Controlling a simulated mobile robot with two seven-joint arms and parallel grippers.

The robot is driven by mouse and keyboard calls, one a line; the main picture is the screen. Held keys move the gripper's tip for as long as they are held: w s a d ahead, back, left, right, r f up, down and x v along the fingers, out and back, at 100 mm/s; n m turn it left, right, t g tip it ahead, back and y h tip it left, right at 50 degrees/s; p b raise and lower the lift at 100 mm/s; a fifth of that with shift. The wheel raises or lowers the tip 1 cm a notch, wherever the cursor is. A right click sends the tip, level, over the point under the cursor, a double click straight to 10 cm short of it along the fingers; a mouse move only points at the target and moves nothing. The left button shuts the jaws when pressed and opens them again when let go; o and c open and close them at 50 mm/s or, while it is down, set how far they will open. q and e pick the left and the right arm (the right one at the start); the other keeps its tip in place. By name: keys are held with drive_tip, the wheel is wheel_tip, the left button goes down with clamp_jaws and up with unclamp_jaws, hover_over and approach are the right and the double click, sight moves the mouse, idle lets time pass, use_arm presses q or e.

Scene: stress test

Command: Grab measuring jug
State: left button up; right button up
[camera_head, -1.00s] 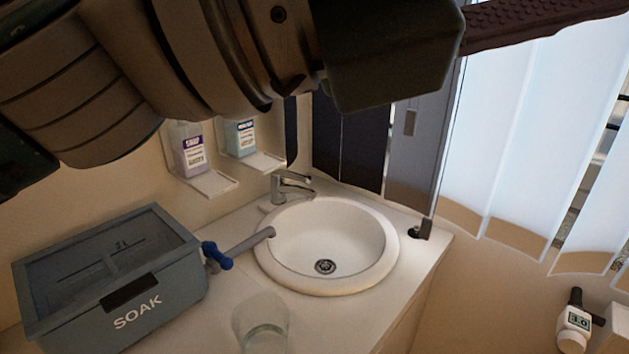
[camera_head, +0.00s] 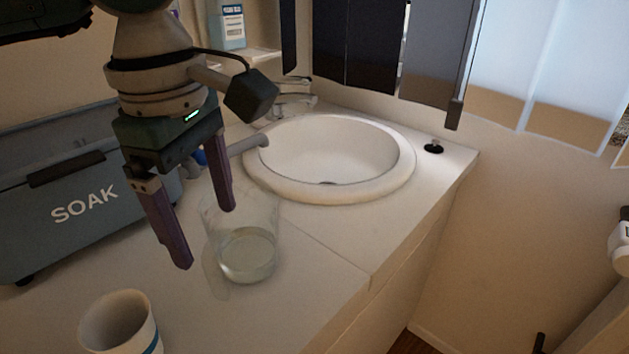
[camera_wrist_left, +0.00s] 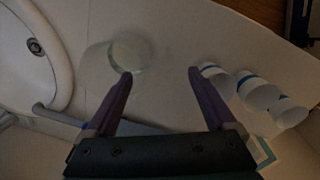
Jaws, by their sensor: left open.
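The measuring jug (camera_head: 246,252) is a clear vessel with some pale liquid at its bottom. It stands upright on the white counter, in front of the sink. In the left wrist view the jug (camera_wrist_left: 128,52) lies at and beyond the tip of the left-hand finger, mostly to the left of the gap. My left gripper (camera_head: 205,237) is open with purple fingers pointing down; one finger overlaps the jug's rim area in the head view. In the left wrist view nothing is between the fingers (camera_wrist_left: 160,73). I cannot tell whether the finger touches the jug. My right gripper is not in view.
A grey SOAK bin (camera_head: 85,205) stands to the left, behind the gripper. A white cup (camera_head: 121,325) with a blue stripe stands at the front left; several cups (camera_wrist_left: 258,93) show in the wrist view. The sink (camera_head: 335,150) is behind. Counter right of the jug is clear.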

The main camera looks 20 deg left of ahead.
sight(216, 244)
use_arm(q)
drive_tip(key=f, duration=0.5)
drive_tip(key=shift+w+d, duration=0.15)
drive_tip(key=shift+d, duration=0.05)
clamp_jaws()
idle(0.5)
